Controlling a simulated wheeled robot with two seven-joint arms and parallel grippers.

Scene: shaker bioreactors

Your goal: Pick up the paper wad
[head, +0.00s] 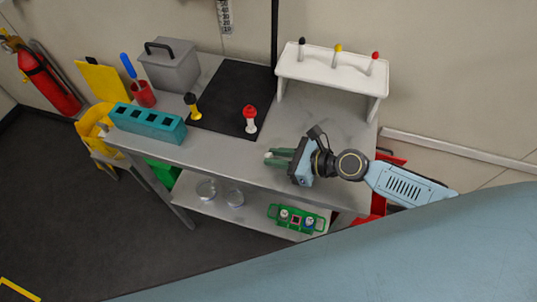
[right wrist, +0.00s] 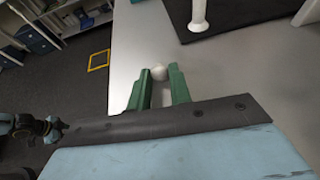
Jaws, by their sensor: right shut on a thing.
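The paper wad (right wrist: 159,73) is a small whitish lump between the green fingertips of my right gripper (right wrist: 160,85) in the right wrist view. The right gripper is shut on it, low over the grey tabletop. Whether the wad still touches the table I cannot tell. In the head view my right gripper (head: 268,157) is over the front right part of the table (head: 240,160), its fingers pointing left; the wad can hardly be made out there.
A red-topped white piece (head: 250,119) and a yellow-and-black one (head: 193,106) stand on the black mat (head: 232,90). A teal rack (head: 148,123) is at the left, a white stand (head: 332,70) at the back right. A lower shelf holds glass dishes (head: 207,189) and a green rack (head: 298,217).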

